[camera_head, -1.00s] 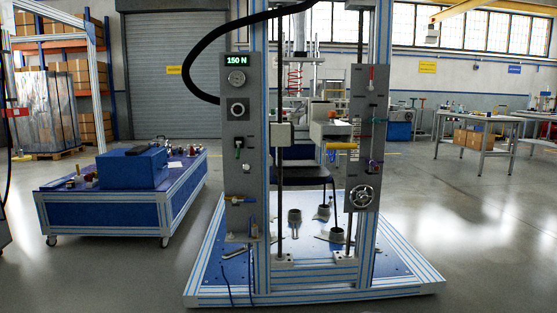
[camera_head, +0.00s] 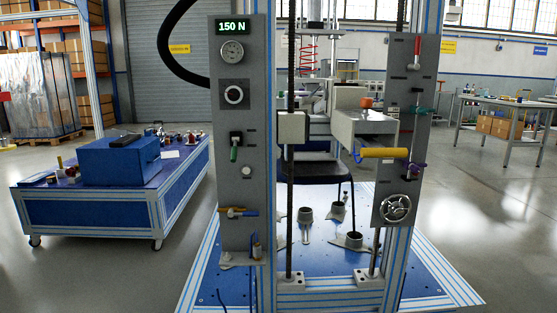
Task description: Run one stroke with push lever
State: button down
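The test stand has a left grey panel (camera_head: 240,110) and a right grey panel (camera_head: 386,200). Several coloured levers show; I see no readable label saying which is the push lever. The left panel bears a green-handled lever (camera_head: 234,152) and a yellow and blue valve handle (camera_head: 238,211). The right panel bears a red upright handle (camera_head: 416,52), a green handle (camera_head: 418,110) and a purple handle (camera_head: 414,169). A yellow horizontal handle (camera_head: 384,153) juts from the grey block (camera_head: 362,126). The display (camera_head: 233,27) reads 150 N. My gripper is not in view.
A chair with a dark seat (camera_head: 316,170) stands inside the frame on a blue base plate (camera_head: 437,262) that juts toward me. A blue cart (camera_head: 90,205) stands left. A workbench (camera_head: 505,101) stands back right. Grey floor is open on both sides.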

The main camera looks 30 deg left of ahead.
aim_at(234, 152)
jog(key=z, duration=0.05)
jog(key=i, duration=0.7)
jog(key=u, duration=0.6)
jog(key=i, duration=0.6)
jog(key=u, duration=0.5)
